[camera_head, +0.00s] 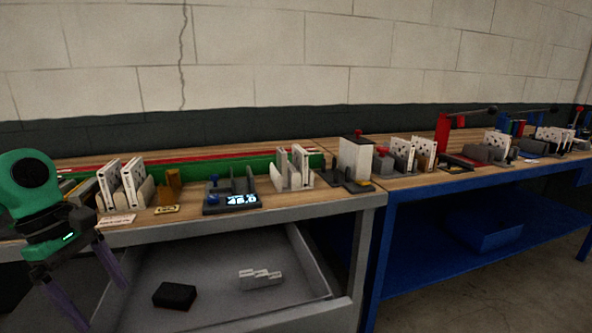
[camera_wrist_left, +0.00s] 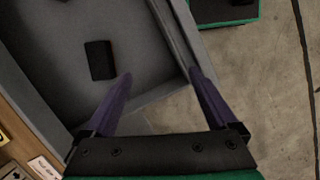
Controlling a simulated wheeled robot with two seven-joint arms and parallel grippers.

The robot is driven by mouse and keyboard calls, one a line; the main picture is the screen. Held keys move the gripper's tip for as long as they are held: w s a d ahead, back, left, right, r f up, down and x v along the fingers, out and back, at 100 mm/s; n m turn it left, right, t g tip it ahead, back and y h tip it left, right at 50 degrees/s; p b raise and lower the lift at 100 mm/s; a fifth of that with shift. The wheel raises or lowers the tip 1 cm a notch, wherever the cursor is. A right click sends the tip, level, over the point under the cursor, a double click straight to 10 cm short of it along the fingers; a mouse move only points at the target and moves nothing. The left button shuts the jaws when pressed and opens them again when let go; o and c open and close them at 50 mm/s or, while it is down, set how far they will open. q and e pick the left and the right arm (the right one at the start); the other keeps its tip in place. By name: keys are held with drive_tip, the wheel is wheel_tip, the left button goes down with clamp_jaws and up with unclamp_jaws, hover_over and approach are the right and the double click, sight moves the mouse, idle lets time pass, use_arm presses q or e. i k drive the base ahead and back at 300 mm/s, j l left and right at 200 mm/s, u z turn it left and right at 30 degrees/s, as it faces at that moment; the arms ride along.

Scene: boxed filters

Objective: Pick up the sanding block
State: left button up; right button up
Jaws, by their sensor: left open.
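The sanding block appears to be the small black block (camera_head: 174,295) lying flat on the floor of the open grey drawer (camera_head: 222,313) under the left bench. It also shows in the left wrist view (camera_wrist_left: 100,60), up and left of the fingers. My left gripper (camera_head: 100,305) is open, with its two purple fingers pointing down at the drawer's left side, left of the block in the head view. In the left wrist view the gap between the fingers (camera_wrist_left: 160,75) is empty, near the drawer wall. My right gripper is not in view.
A white stepped object (camera_head: 261,278) lies in the drawer right of the block. The drawer's raised walls surround both. The wooden bench top (camera_head: 130,236) above carries boxed filters (camera_head: 133,184), a scale with a lit display (camera_head: 232,203) and holders. A blue bench (camera_head: 480,262) stands right.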

sight(175, 297)
drive_tip(key=k, duration=1.1)
